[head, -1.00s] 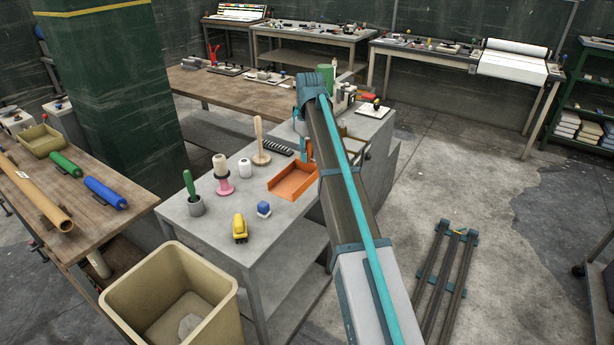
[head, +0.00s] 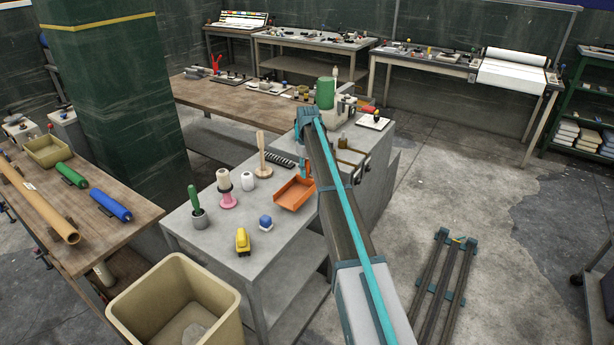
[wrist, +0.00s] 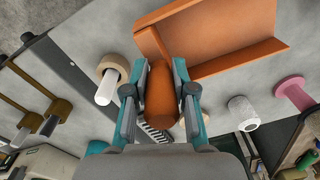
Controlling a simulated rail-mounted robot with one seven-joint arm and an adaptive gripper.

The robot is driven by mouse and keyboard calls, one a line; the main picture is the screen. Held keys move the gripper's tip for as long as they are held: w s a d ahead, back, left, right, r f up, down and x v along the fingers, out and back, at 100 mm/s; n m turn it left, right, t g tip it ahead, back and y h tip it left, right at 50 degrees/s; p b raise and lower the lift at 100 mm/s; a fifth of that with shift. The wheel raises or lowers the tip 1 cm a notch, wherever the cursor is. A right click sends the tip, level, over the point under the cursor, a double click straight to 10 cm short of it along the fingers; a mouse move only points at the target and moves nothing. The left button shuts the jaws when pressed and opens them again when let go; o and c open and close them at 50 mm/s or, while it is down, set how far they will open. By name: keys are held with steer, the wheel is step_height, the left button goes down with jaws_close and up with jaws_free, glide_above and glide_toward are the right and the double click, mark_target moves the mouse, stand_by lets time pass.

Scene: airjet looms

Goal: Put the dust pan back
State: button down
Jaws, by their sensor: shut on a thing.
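The orange dust pan (head: 293,194) is at the grey bench top (head: 205,240), left of my arm in the head view, and looks slightly tilted. Whether it touches the bench is unclear. In the wrist view its flat tray (wrist: 220,35) fills the top, and its thick orange handle (wrist: 160,92) lies between my fingers. My gripper (wrist: 160,74) is shut on that handle. In the head view my arm mostly hides the gripper. No holder for the pan can be made out.
A beige bin (head: 172,305) stands in front.

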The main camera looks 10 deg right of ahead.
steer(key=shift+f, duration=1.55)
steer(key=shift+f, duration=0.1)
steer(key=c, duration=1)
jaws_free()
steer(key=shift+o, duration=0.2)
step_height(320, 180, up, 12)
steer(key=shift+d+r+b, duration=0.1)
steer(key=shift+r+b, duration=0.05)
steer(key=shift+b, duration=1.05)
